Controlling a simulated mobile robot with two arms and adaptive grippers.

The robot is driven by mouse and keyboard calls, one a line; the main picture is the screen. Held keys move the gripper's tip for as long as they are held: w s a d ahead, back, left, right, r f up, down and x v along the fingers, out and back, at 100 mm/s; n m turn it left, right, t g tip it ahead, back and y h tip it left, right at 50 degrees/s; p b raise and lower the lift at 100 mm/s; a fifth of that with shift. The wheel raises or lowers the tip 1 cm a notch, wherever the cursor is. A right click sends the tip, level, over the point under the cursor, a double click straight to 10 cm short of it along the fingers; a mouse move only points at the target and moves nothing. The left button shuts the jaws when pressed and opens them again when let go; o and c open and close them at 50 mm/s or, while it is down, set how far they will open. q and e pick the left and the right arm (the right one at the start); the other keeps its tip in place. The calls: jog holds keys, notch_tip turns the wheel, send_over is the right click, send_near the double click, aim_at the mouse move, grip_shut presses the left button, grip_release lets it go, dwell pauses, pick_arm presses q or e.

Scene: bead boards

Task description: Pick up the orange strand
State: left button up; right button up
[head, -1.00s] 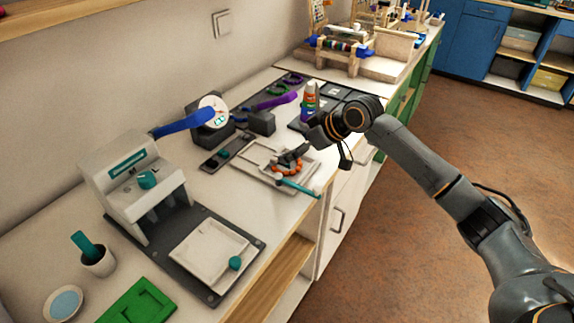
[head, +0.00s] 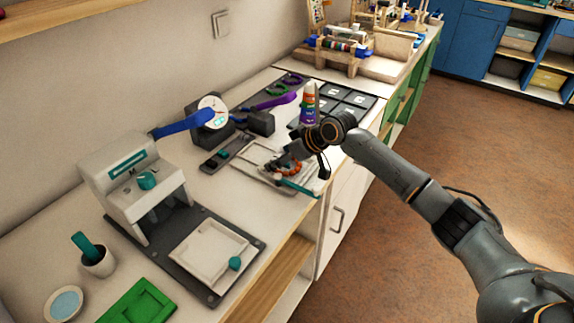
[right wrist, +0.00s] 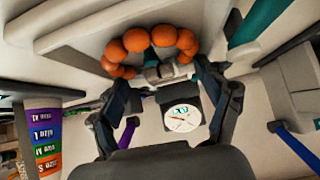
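The orange strand (head: 293,168), a curved row of round beads, lies at the pale tray (head: 252,172) near the counter's front edge. It arcs across the top of the right wrist view (right wrist: 135,40). My right gripper (head: 285,160) is low over the tray at the strand and hides part of it in the head view. In the right wrist view its two fingers (right wrist: 170,70) stand apart, just below the bead arc. I cannot tell whether they touch the beads. My left gripper is not in view.
A teal bar (head: 296,186) lies by the strand at the front edge. A striped bottle (head: 308,103) stands behind my right gripper. A dial gauge (head: 212,112) and a blue-handled tool (head: 182,124) are to the left. A white press (head: 135,190) stands further left.

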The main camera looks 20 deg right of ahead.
jog(key=c, duration=0.7)
